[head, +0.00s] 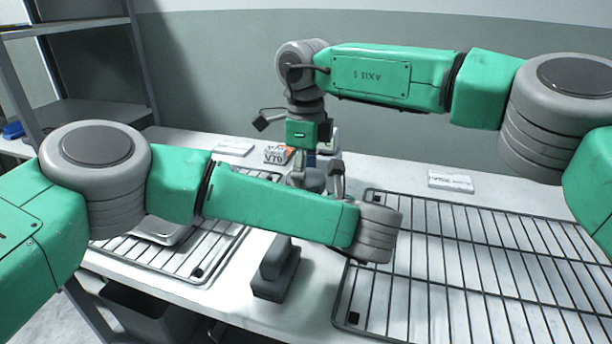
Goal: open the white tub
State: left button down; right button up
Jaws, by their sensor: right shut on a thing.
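My right gripper (317,176) points down at the middle back of the table, its fingers on either side of a dark grey round thing (315,181). It is shut on this thing, whose lower part is hidden behind my left arm. A small patch of white (330,141) shows behind the gripper; I cannot tell whether it belongs to the white tub. My left arm crosses in front from the left, and its wrist ends near the middle. My left gripper does not show.
A wire rack (460,265) covers the table's right side; another (218,250) lies at the left with a shallow white container (160,229). A dark grey block (275,272) stands between them. A box marked V70 (276,155) and a white label (450,180) are at the back.

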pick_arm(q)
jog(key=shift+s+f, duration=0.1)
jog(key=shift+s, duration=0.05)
pick_arm(e)
jog(key=n, duration=0.4)
jog(key=shift+w+d, duration=0.15)
jog(key=shift+w, duration=0.05)
jog(key=shift+s+r, duration=0.15)
jog(key=shift+s, duration=0.1)
jog(key=shift+s+r, duration=0.1)
jog(key=shift+r, duration=0.1)
jog(key=shift+r, duration=0.9)
jog(key=shift+r, duration=2)
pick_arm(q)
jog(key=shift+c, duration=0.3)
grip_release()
